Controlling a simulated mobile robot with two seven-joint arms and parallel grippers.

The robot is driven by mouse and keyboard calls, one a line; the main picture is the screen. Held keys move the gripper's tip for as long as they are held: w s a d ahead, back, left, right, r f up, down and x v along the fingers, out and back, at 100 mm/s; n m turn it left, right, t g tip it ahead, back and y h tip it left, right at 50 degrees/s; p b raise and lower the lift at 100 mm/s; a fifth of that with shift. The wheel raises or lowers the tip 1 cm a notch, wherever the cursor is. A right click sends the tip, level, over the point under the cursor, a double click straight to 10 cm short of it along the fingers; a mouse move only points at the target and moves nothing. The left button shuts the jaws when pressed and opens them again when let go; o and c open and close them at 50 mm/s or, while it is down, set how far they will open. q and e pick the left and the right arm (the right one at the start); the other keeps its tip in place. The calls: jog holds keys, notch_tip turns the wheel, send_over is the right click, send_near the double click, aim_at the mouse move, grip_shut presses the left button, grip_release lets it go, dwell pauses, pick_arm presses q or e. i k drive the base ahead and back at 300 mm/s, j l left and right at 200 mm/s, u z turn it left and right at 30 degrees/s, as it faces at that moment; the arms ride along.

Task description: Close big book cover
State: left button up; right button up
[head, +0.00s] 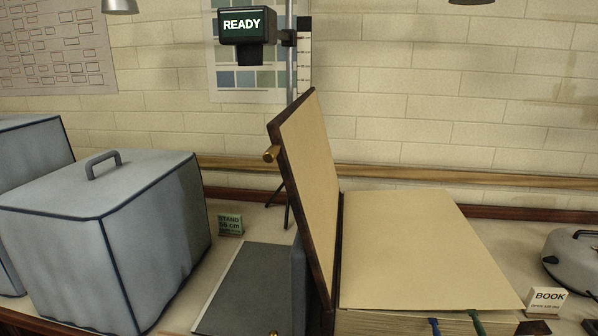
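The big book lies on the table in the head view, with its thick cream page block (425,250) on the right. Its cover (312,175) stands open at the left side, close to upright and leaning a little to the left. The cover has a cream inner face and a dark brown edge. A brass-coloured knob (271,154) sticks out from the cover's outer side. Blue and green ribbons (476,322) hang at the front of the pages. Neither of my grippers shows in this view.
A grey covered box with a handle (105,225) stands at the left. A dark flat panel (252,290) lies left of the cover. A small BOOK sign (546,299) and a grey rounded case (575,259) are at the right.

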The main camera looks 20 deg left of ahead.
aim_at(300, 147)
jog(key=j, duration=1.5)
jog(key=i, duration=0.05)
